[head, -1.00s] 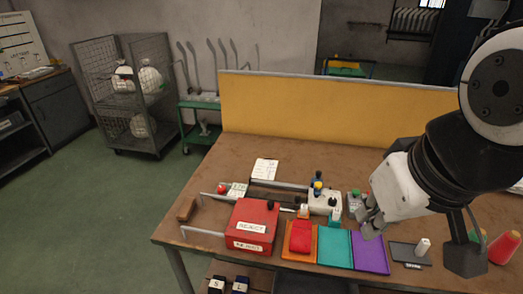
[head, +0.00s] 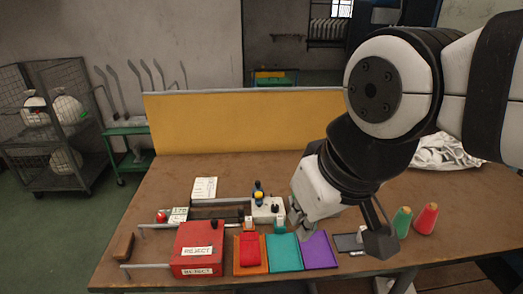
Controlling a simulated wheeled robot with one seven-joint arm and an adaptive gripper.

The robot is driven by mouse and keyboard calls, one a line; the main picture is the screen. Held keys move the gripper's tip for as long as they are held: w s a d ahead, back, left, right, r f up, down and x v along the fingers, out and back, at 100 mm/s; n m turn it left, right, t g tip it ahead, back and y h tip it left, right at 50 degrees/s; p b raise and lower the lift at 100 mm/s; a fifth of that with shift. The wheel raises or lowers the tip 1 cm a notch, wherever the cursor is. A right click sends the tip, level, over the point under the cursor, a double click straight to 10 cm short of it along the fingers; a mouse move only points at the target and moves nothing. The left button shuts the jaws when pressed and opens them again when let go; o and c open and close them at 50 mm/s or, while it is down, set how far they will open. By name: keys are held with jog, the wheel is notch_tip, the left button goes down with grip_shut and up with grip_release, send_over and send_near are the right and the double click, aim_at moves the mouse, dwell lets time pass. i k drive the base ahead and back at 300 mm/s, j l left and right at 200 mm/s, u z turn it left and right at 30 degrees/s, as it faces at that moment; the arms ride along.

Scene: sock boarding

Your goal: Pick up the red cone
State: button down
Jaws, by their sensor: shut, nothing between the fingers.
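The red cone (head: 426,219) stands upright at the right part of the brown table. It looks like a thread cone with a pale tip. A green cone (head: 402,222) stands just left of it. My gripper (head: 297,232) is shut and empty, pointing down over the back of the teal and purple mats. It is well to the left of the red cone, with a dark piece of my arm hanging between them in the picture.
A red reject box (head: 198,240) stands at the front left. Orange, teal and purple mats (head: 319,252) lie along the front edge. A dark grey plate (head: 347,243) lies right of them. White crumpled cloth (head: 441,153) lies at the back right. A yellow panel (head: 215,130) closes the back.

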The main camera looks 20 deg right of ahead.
aim_at(424, 224)
jog(key=z, duration=1.55)
jog(key=i+l+z, duration=0.25)
jog(key=k, duration=0.1)
